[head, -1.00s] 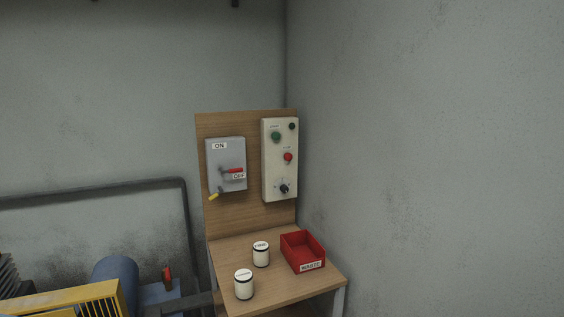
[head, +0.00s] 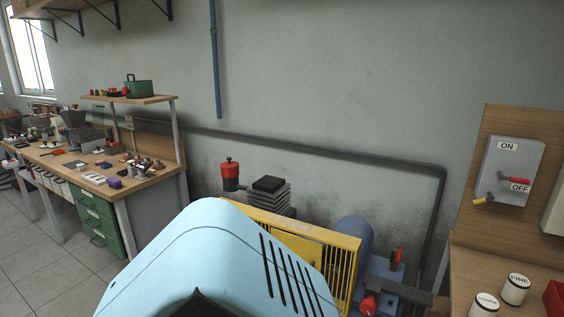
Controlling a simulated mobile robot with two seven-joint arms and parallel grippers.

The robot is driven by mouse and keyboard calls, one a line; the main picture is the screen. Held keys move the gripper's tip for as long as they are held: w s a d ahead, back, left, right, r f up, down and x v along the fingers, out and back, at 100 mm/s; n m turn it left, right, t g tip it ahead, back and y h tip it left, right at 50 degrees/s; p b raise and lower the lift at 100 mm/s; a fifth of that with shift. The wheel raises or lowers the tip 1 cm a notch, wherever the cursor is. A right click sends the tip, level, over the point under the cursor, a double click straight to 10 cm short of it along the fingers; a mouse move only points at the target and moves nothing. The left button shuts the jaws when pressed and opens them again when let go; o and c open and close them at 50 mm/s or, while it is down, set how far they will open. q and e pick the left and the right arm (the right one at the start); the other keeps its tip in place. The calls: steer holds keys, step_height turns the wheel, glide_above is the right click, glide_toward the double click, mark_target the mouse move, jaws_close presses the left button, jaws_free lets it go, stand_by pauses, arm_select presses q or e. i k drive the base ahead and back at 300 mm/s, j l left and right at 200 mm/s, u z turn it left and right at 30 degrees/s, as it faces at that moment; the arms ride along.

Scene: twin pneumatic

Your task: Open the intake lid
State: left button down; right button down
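The intake lid is not marked by any label that I can read. A red canister with a black top (head: 231,175) stands behind the yellow guard, and I cannot tell whether this is the intake. Its top looks closed on it. Next to it are dark stacked fins (head: 270,195). A yellow slotted guard (head: 318,240) and a blue cylinder (head: 354,238) belong to the machine beside the wall. A light-blue slotted shell, probably part of me, hides the front of the machine. Neither of my grippers is in view.
A small wooden table (head: 455,285) at right bears two white jars (head: 515,290) and a red bin (head: 554,298). A grey ON/OFF switch box (head: 508,170) hangs above. A cluttered workbench (head: 135,190) stands at left. Open floor (head: 50,260) shows at lower left.

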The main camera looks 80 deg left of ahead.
mark_target(229, 169)
steer(key=u, duration=3)
steer(key=i+j+u, duration=0.15)
steer(key=j+u, duration=0.2)
steer(key=i+j+u, duration=0.25)
steer(key=j+u, duration=0.15)
steer(key=i+j+u, duration=0.35)
steer(key=i+j+z, duration=0.2)
steer(key=i, duration=0.25)
steer(key=i+j+z, duration=0.15)
steer(key=i+j, duration=0.15)
steer(key=i, duration=0.15)
steer(key=i+z, duration=0.2)
steer(key=z, duration=0.25)
steer(key=i+z, duration=0.2)
steer(key=z, duration=0.25)
steer(key=i+z, duration=0.2)
steer(key=z, duration=0.25)
steer(key=i+z, duration=0.5)
steer(key=z, duration=0.25)
steer(key=i+j+z, duration=0.2)
steer(key=z, duration=0.15)
